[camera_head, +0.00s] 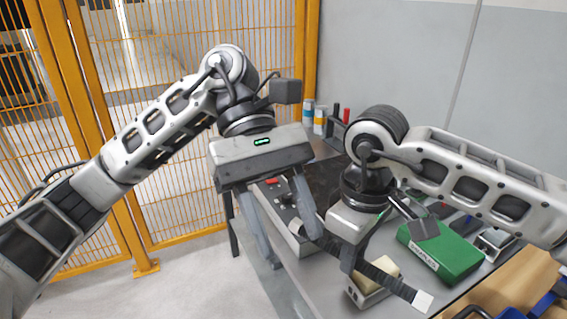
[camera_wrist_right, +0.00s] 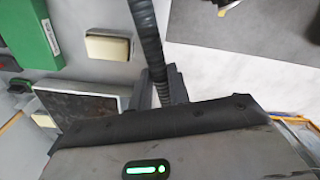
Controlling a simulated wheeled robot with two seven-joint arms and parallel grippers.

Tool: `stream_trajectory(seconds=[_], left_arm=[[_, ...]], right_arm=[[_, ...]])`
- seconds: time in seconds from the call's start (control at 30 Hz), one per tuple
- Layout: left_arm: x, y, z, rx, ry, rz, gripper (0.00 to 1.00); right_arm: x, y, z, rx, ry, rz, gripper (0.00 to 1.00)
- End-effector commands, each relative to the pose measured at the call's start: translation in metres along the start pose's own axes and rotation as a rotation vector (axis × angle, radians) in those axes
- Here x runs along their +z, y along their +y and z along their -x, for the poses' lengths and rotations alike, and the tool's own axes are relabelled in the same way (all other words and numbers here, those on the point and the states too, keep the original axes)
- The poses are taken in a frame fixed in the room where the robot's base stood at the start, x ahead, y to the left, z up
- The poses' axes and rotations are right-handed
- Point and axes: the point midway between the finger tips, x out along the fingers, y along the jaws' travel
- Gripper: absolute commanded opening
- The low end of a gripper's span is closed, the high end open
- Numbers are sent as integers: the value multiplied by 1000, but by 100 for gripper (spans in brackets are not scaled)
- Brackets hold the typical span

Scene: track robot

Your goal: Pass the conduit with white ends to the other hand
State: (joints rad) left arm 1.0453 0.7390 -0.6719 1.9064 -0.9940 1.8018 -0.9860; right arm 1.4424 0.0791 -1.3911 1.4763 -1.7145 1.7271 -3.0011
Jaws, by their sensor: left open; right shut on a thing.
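The conduit is a dark ribbed tube (camera_head: 385,279) with a white end (camera_head: 423,301) at its lower right. It slants up and left, and its other end is near the left gripper's right finger. The conduit also shows in the right wrist view (camera_wrist_right: 149,45). My right gripper (camera_head: 350,262) is shut on the conduit around its middle, above the table. My left gripper (camera_head: 293,250) is open, fingers pointing down, beside the conduit's upper-left end. I cannot tell whether that end is between its fingers or touching one.
Below the conduit, a cream-topped block (camera_head: 367,292) sits on the grey table (camera_head: 318,276). A green case (camera_head: 440,252) lies to the right. A grey box with knobs (camera_head: 284,207) is behind the left gripper. Spray cans (camera_head: 314,117) stand at the back. A yellow mesh fence (camera_head: 180,200) is at left.

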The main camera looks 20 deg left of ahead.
Motion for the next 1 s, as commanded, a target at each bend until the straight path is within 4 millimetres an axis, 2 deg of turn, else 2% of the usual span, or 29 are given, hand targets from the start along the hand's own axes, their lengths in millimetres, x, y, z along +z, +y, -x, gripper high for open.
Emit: stream_trajectory(seconds=[0.03, 0.1, 0.2, 0.3, 0.43, 0.57, 1.0], left_arm=[[-19, 10, 13, 45, 128, 19, 44], [-40, 26, 30, 122, 248, 55, 44], [-59, 43, 53, 220, 356, 98, 44], [-71, 53, 69, 281, 422, 125, 44], [-79, 58, 76, 313, 458, 140, 44], [-86, 62, 65, 315, 460, 142, 44], [-121, 83, -4, 315, 457, 140, 44]], right_arm=[[0, 0, 0, 0, 0, 0, 0], [0, 0, 0, 0, 0, 0, 0], [0, 0, 0, 0, 0, 0, 0], [0, 0, 0, 0, 0, 0, 0], [0, 0, 0, 0, 0, 0, 0], [0, 0, 0, 0, 0, 0, 0], [0, 0, 0, 0, 0, 0, 0]])
